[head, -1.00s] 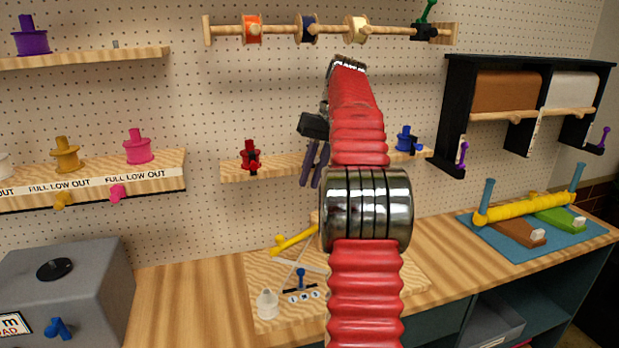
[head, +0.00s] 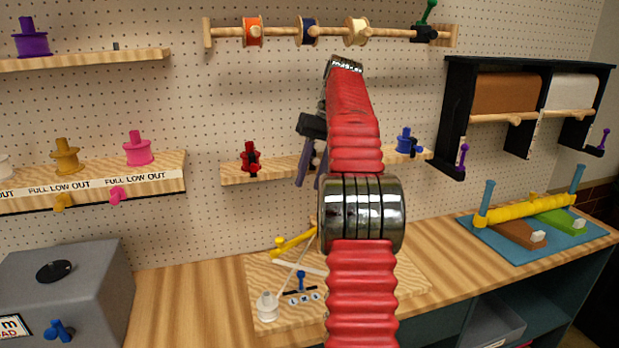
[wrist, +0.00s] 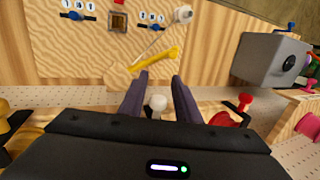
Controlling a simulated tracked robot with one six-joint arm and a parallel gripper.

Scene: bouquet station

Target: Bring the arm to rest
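My red ribbed arm with a metal joint band rises through the middle of the head view. My gripper (head: 309,182) hangs to the left of the arm, in front of the middle shelf of the pegboard, with its two dark purple fingers pointing down. In the wrist view my gripper (wrist: 157,82) has its fingers well apart, with nothing seen held between them. A white knob (wrist: 157,103) shows in the gap; I cannot tell its depth. The yellow lever (head: 292,241) on the wooden board lies below the gripper, and also shows beyond the fingertips in the wrist view (wrist: 157,59).
The wooden board (head: 262,325) on the bench carries a blue switch (head: 301,281) and a white knob (head: 267,306). A red spool (head: 250,156) and a blue spool (head: 404,139) flank the arm. A grey box (head: 95,275) stands left; a blue mat (head: 483,243) lies right.

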